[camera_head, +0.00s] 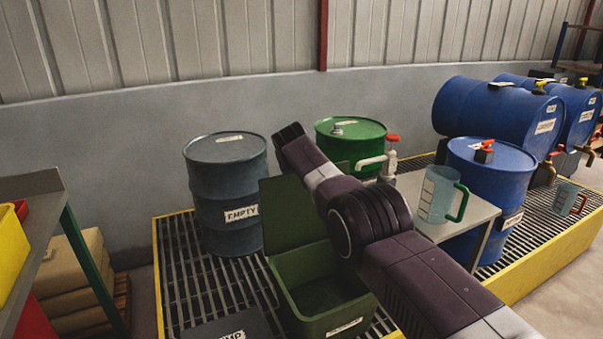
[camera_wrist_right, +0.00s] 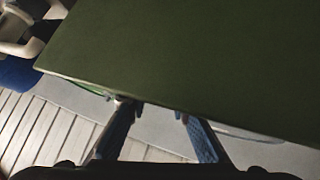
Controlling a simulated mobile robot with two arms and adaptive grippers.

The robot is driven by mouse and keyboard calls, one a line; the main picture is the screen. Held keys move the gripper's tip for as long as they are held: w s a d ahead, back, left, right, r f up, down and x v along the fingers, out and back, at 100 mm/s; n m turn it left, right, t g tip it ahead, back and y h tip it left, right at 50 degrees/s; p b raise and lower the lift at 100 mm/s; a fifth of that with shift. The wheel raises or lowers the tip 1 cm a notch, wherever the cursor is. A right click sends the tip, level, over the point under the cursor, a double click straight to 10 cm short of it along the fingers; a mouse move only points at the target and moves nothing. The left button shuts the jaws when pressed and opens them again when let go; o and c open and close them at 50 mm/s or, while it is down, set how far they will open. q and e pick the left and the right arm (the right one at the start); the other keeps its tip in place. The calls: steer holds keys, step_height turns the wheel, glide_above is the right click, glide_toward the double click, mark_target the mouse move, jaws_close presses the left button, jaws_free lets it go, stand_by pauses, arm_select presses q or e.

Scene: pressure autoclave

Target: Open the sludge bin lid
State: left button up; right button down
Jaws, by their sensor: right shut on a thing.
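The sludge bin (camera_head: 345,308) is a dark green open-topped box standing on the grating in the head view. Its green lid (camera_head: 283,212) stands raised, roughly upright, at the back left of the bin, and the bin's inside shows. My right arm reaches over the bin from the lower right and covers part of the lid. In the right wrist view the lid (camera_wrist_right: 200,55) fills the upper part, and my right gripper (camera_wrist_right: 155,108) is shut on its edge; the fingertips are partly hidden by it. My left gripper is not in view.
A grey drum (camera_head: 225,175) marked EMPTY stands behind left, a green drum (camera_head: 350,134) behind. A small table (camera_head: 467,212) with a measuring jug (camera_head: 437,195) and a blue drum (camera_head: 489,175) stand right. A dark labelled box (camera_head: 228,326) is front left.

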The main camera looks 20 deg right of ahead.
steer(key=shift+a+f, duration=0.2)
steer(key=shift+a, duration=0.3)
steer(key=c, duration=2.3)
jaws_free()
steer(key=o, duration=0.6)
steer(key=shift+a, duration=0.2)
steer(key=shift+r, duration=0.1)
steer(key=shift+d, duration=0.3)
steer(key=shift+s+r, duration=0.1)
steer(key=shift+r, duration=0.15)
steer(key=shift+v, duration=3.6)
steer(key=shift+a+f, duration=0.1)
steer(key=shift+f, duration=0.05)
